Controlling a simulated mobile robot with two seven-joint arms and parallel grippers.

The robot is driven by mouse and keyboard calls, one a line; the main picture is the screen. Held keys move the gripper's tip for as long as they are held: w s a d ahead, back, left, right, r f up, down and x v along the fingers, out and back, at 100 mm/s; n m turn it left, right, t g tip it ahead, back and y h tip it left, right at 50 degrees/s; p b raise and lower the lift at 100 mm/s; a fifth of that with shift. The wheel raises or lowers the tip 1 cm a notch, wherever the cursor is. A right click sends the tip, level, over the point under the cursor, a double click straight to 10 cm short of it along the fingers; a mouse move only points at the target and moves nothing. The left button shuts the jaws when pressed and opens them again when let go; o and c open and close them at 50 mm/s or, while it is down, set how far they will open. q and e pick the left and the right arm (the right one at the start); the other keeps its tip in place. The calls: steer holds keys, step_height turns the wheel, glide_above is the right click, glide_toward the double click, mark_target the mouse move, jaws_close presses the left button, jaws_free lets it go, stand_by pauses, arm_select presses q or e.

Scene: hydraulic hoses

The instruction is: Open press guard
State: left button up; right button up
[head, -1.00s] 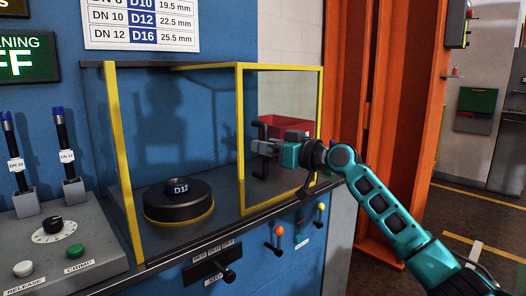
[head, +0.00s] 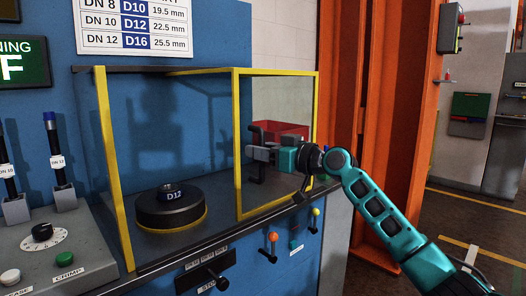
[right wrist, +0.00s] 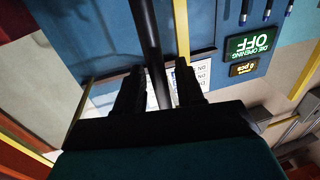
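The press guard (head: 235,140) is a clear box with yellow edges around the black round press die marked D12 (head: 171,207). Its front right panel is yellow-framed and stands across the right part of the front. An upright black handle (head: 257,172) is on that panel. My right gripper (head: 262,154) is at the handle in the head view. In the right wrist view the dark bar (right wrist: 148,40) of the handle runs between my right gripper's fingers (right wrist: 160,88), with narrow gaps beside it, so the fingers look open around it. My left gripper is not in view.
A control box with a dial (head: 42,233) and a green crimp button (head: 64,259) stands at the left. Small levers with orange (head: 272,237) and yellow knobs are below the guard. A red bin (head: 288,130) shows behind the panel. An orange column (head: 375,110) stands right.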

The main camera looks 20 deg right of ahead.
steer(key=shift+s, duration=0.1)
steer(key=b+v, duration=0.1)
steer(key=v, duration=1.1)
steer(key=shift+s+d, duration=0.25)
steer(key=shift+s, duration=0.05)
